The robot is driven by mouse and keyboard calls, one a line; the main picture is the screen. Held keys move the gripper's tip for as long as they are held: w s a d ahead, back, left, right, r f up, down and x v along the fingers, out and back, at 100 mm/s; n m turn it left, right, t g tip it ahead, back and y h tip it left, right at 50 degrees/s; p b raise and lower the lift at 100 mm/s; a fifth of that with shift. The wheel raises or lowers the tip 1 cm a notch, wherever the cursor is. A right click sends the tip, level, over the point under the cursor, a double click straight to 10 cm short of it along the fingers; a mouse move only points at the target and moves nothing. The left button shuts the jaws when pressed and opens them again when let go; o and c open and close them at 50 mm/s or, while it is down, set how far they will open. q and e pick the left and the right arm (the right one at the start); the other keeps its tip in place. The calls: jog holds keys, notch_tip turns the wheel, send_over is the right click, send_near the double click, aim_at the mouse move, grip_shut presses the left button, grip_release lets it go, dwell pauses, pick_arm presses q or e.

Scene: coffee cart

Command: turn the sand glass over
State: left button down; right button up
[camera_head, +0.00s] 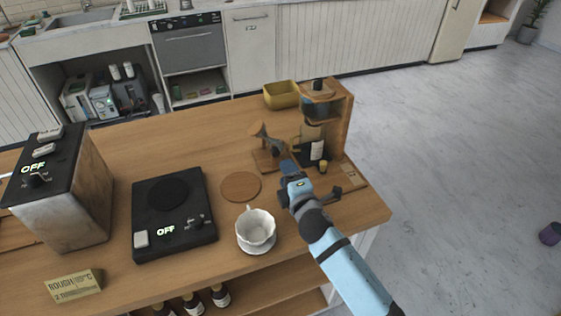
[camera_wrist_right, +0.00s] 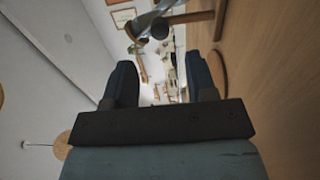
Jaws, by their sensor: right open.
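What looks like the sand glass (camera_head: 266,142) stands on the wooden counter, on a wooden base with a flared wooden top and a dark middle. My right gripper (camera_head: 289,168) is just in front of it and to its right, partly covering its lower right side. In the right wrist view my right gripper (camera_wrist_right: 163,82) has its fingers apart with nothing between them. A wooden and glassy piece (camera_wrist_right: 165,22) shows beyond the fingertips, but I cannot tell if it is the sand glass. My left gripper is not in view.
A yellow bin (camera_head: 281,95) is behind. A round wooden coaster (camera_head: 240,187), a white cup (camera_head: 256,230) and a black hot plate (camera_head: 174,240) lie left.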

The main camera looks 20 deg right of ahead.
jog(key=s, duration=0.6)
jog(key=shift+d, duration=0.1)
